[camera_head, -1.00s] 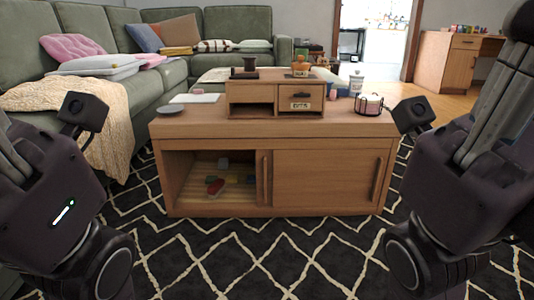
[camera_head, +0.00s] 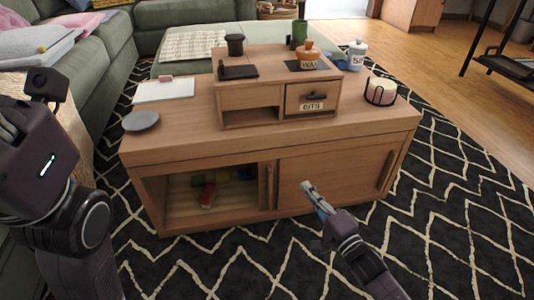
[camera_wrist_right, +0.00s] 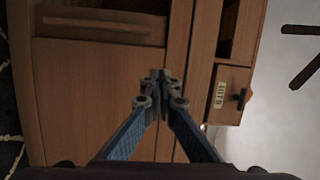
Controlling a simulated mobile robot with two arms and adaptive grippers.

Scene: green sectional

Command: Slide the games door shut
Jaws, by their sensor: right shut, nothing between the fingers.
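The wooden coffee table (camera_head: 150,165) has a front with sliding doors. Its left compartment (camera_head: 190,205) is open, with colored toys inside. A narrow strip with a vertical handle (camera_head: 268,185) borders the opening; it seems to be the games door, mostly hidden behind the right door panel (camera_head: 325,180). My right gripper (camera_head: 308,188) is shut and empty, in front of the right panel, right of that handle. In the right wrist view, its closed fingertips (camera_wrist_right: 160,76) point at the table front, with the handle (camera_wrist_right: 105,23) at upper left. My left gripper is out of view.
A green sofa stands behind and left. Patterned rug (camera_head: 460,190) is clear at right.

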